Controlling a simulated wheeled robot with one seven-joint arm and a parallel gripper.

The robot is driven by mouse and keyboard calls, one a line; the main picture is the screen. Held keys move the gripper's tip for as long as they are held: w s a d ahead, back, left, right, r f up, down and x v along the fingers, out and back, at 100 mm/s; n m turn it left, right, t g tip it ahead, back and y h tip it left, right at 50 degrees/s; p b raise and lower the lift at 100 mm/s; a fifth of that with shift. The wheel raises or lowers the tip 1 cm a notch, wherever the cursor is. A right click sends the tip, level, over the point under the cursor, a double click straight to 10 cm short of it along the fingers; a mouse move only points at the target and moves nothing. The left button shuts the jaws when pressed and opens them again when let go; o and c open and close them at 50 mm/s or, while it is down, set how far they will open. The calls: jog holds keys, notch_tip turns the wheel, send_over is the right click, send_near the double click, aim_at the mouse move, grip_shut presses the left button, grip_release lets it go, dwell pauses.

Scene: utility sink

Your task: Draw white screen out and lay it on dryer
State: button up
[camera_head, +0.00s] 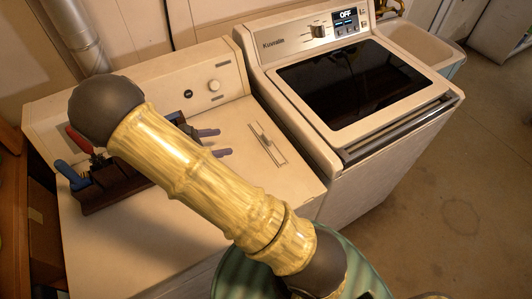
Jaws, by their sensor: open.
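The white screen (267,143) shows as a narrow pale panel with a small raised handle, set in a thin outlined slot in the dryer's top. The dryer (240,180) is the white machine on the left, with a knob on its back panel. My gripper (215,143) is partly hidden behind my thick bamboo-patterned arm. Two purple-grey fingers show past the arm, apart and pointing right. Nothing shows between them. They are to the left of the screen, apart from it in the picture. Their height above the dryer top is hard to tell.
A dark caddy (103,192) with blue-handled and red-handled tools sits on the dryer's left. The washer (352,185), with a dark glass lid, stands close on the right. A pale sink (420,45) is beyond it. The dryer top is bare around the screen.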

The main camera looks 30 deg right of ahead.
aim_at(265, 137)
jog(key=p+x, duration=0.3)
jog(key=x, duration=0.9)
jog(key=shift+d+f, duration=0.15)
jog(key=shift+s+d+p, duration=0.1)
jog(key=shift+d+p, duration=0.25)
jog(key=shift+d, duration=0.05)
jog(key=x, duration=0.1)
jog(key=p+x, duration=0.1)
jog(key=x, duration=0.1)
jog(key=shift+s+d+p, duration=0.2)
jog(key=shift+d+p, duration=0.1)
jog(key=shift+d+f, duration=0.3)
jog(key=shift+d, duration=0.05)
